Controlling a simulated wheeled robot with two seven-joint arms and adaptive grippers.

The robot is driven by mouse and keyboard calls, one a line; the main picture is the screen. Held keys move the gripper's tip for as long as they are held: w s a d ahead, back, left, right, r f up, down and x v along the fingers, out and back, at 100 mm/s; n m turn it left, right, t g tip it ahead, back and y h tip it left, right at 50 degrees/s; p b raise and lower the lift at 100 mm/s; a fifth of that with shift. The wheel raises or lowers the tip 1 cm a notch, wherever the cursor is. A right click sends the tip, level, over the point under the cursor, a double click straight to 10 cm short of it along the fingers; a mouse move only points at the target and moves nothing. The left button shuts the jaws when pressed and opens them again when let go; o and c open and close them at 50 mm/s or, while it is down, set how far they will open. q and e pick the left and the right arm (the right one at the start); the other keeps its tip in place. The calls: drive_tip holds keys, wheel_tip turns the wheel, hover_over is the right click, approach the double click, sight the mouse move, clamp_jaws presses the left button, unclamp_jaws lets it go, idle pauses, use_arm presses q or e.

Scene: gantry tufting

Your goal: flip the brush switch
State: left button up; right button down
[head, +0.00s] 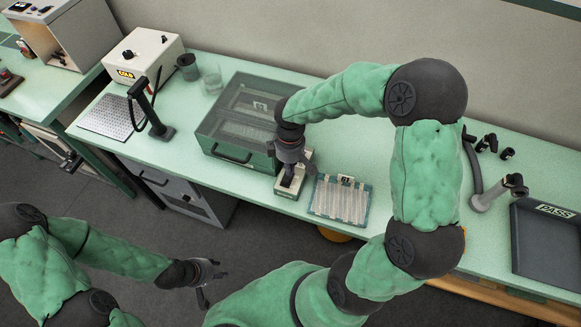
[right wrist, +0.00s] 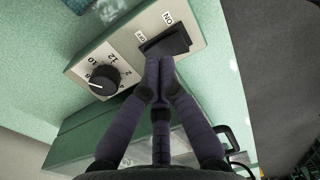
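A black rocker switch (right wrist: 165,42) sits on the pale face of a small control box (right wrist: 118,62), with a white-marked "ON" label beside it. In the head view the control box (head: 281,188) stands at the bench front, right of a green case. My right gripper (right wrist: 160,72) has its fingertips together just at the near edge of the switch; whether they touch it I cannot tell. In the head view my right gripper (head: 292,172) points down over the box and hides the switch. My left gripper (head: 213,287) hangs in front of the bench, fingers apart and empty.
A black dial (right wrist: 104,80) is on the same box face. The green case (head: 212,141) with a clear lid stands left of it. A ribbed tray (head: 340,199) lies to the right. A stand (head: 158,125) and a dark "PASS" bin (head: 545,245) are further out.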

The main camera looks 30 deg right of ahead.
drive_tip(key=r+p, duration=0.2)
drive_tip(key=r, duration=0.1)
drive_tip(key=shift+w+d+r, duration=0.1)
drive_tip(key=shift+w+d, duration=0.05)
drive_tip(key=shift+d, duration=0.05)
wheel_tip(320, 180, up, 9)
drive_tip(key=w+d, duration=0.1)
drive_tip(key=shift+d+p, duration=0.15)
drive_tip(key=shift+p, duration=0.2)
